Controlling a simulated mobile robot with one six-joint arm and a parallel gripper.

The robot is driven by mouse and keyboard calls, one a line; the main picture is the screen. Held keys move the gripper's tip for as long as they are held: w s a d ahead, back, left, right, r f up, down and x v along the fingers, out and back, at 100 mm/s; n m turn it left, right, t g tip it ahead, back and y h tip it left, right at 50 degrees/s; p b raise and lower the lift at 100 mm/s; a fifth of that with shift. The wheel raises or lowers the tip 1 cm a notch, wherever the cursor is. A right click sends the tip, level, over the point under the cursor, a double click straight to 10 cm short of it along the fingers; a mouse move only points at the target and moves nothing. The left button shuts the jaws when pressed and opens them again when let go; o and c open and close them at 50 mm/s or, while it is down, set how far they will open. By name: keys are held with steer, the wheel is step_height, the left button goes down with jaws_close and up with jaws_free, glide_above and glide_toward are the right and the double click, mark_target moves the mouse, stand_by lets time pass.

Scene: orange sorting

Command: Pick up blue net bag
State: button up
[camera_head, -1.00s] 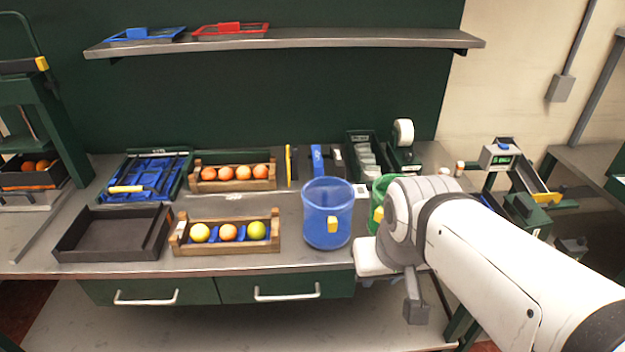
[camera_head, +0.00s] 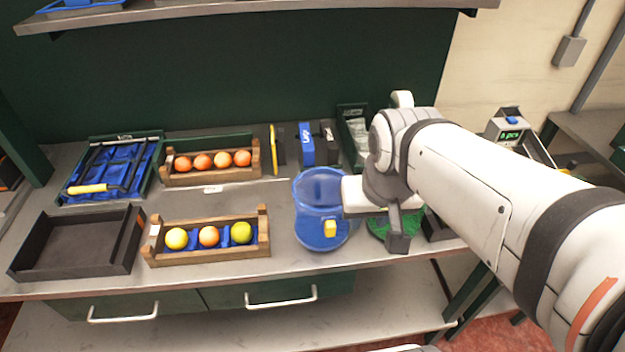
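Folded blue net material, which looks like blue net bags (camera_head: 118,170), lies in a dark green tray (camera_head: 75,199) at the back left of the bench. A yellow-handled tool (camera_head: 88,188) with dark bars lies across it. My gripper (camera_head: 398,238) is at the right, over the green bin and beside the blue bin, far from the tray. Its fingers cannot be made out, so I cannot tell whether it is open or shut.
A blue bin (camera_head: 320,215) and a green bin (camera_head: 377,226) stand at the right. Wooden racks hold oranges (camera_head: 242,158) and mixed fruit (camera_head: 241,233). An empty black tray (camera_head: 75,262) sits at the front left. A shelf (camera_head: 300,7) overhangs the back.

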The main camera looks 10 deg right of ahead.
steer(key=w+f+m+g+b, duration=0.1)
steer(key=w+m, duration=0.1)
steer(key=w, duration=0.2)
steer(key=w+f+m+g+b, duration=0.1)
steer(key=w+f+m+b, duration=0.1)
steer(key=w, duration=0.3)
steer(key=w+f+m+g+b, duration=0.1)
steer(key=w+f+m+b, duration=0.1)
steer(key=w+m, duration=0.1)
steer(key=shift+w+d+f, duration=0.15)
steer(key=shift+w+d, duration=0.2)
steer(key=shift+w, duration=0.4)
step_height(320, 180, down, 7)
steer(key=shift+p, duration=0.3)
steer(key=shift+c, duration=0.2)
jaws_close()
